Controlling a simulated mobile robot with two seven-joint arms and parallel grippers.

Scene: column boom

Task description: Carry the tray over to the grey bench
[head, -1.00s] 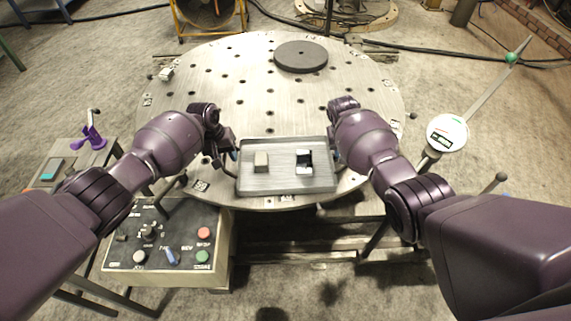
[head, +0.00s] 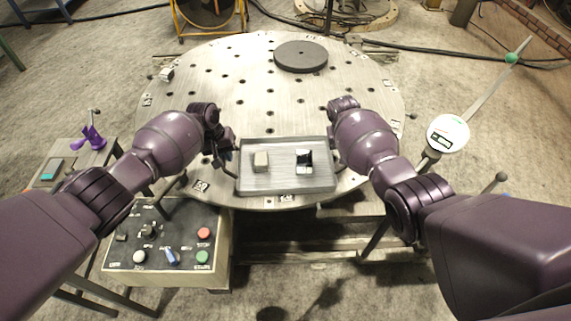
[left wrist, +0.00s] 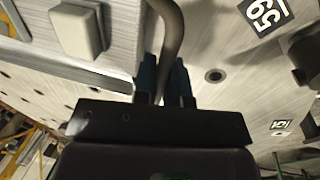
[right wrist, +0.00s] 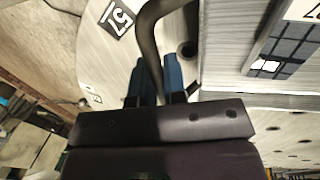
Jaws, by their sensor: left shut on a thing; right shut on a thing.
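The tray (head: 286,182) is a shallow grey metal tray at the near edge of the round table. A beige block (head: 261,161) and a black-and-white piece (head: 304,160) lie in it. My left gripper (head: 229,158) is at the tray's left side. In the left wrist view, its blue fingers (left wrist: 166,80) are shut on a dark curved handle (left wrist: 174,35). My right gripper is mostly hidden by its arm in the head view. In the right wrist view, its blue fingers (right wrist: 160,80) are shut on the other handle (right wrist: 148,40). I cannot tell whether the tray touches the table.
The round table (head: 220,95) has holes and bears a dark disc (head: 301,56). A control box (head: 185,236) with buttons stands at the near left. A small stand (head: 75,157) with a purple item (head: 92,137) is further left. A dial gauge (head: 447,133) stands right.

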